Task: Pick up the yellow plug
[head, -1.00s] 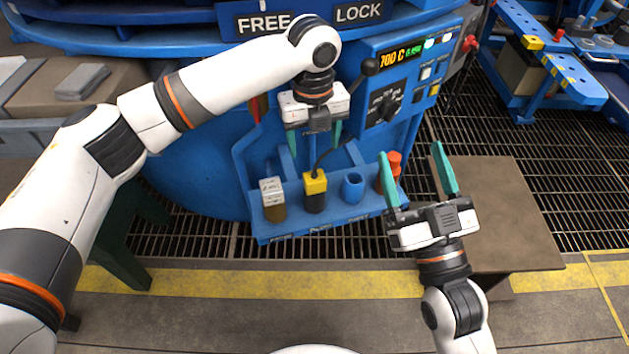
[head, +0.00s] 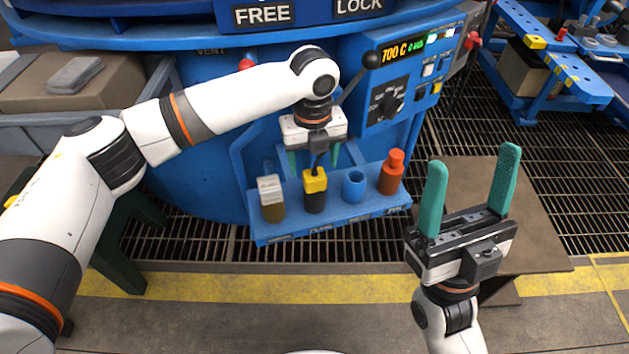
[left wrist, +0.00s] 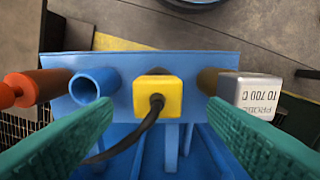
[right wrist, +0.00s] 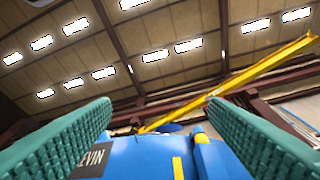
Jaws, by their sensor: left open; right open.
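The yellow plug (head: 314,182) has a yellow square head on a dark body and stands upright on the blue shelf (head: 284,233). A black cable runs from its head. My left gripper (head: 315,157) is open and empty, just behind and above the plug. In the left wrist view the plug (left wrist: 158,96) lies ahead between the two green fingers (left wrist: 152,135), apart from them. My right gripper (head: 472,190) is open and empty, pointing up at the right of the shelf; its fingers also show in the right wrist view (right wrist: 165,140) against the ceiling.
On the shelf, a silver-topped probe (head: 271,198) stands left of the plug, and a blue cup (head: 353,187) and a red-orange bottle-like item (head: 391,173) stand right. The blue panel with a dial (head: 387,100) is behind. A brown table (head: 530,230) stands at right.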

